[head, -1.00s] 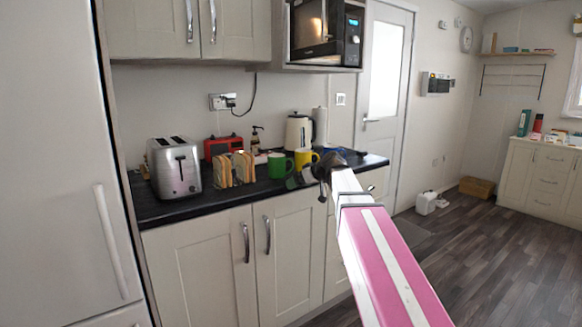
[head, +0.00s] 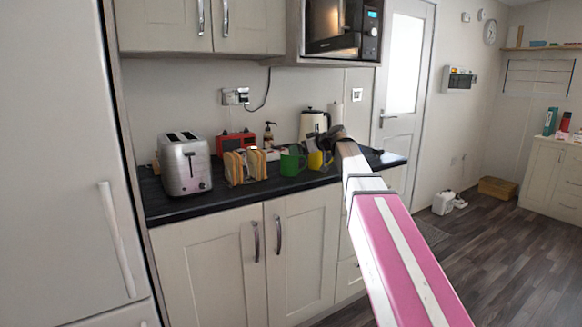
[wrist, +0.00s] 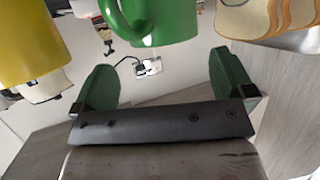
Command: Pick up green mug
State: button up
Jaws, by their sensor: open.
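The green mug (head: 291,163) stands on the dark countertop, between the toast rack and the yellow mug. In the wrist view the green mug (wrist: 160,20) shows at the top, cut off by the edge, ahead of the gap between my fingers. My gripper (wrist: 163,62) is open with nothing between its two dark green fingers. In the head view my gripper (head: 328,142) is at the arm's end, just right of the green mug and partly covering the yellow mug; its fingers are hard to make out there.
The yellow mug (head: 316,160) stands close to the right of the green mug; it also shows in the wrist view (wrist: 30,50). A toast rack with bread (head: 245,166) is close on the left. A toaster (head: 185,165), red radio (head: 235,144), soap bottle (head: 268,135) and kettle (head: 313,123) stand around.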

aim_at(294, 164)
jog(key=x, duration=0.5)
jog(key=shift+s+a+f, duration=0.15)
jog(key=shift+s+f, duration=0.05)
jog(key=shift+f, duration=0.1)
jog(key=c, duration=1.4)
jog(key=shift+r, duration=0.2)
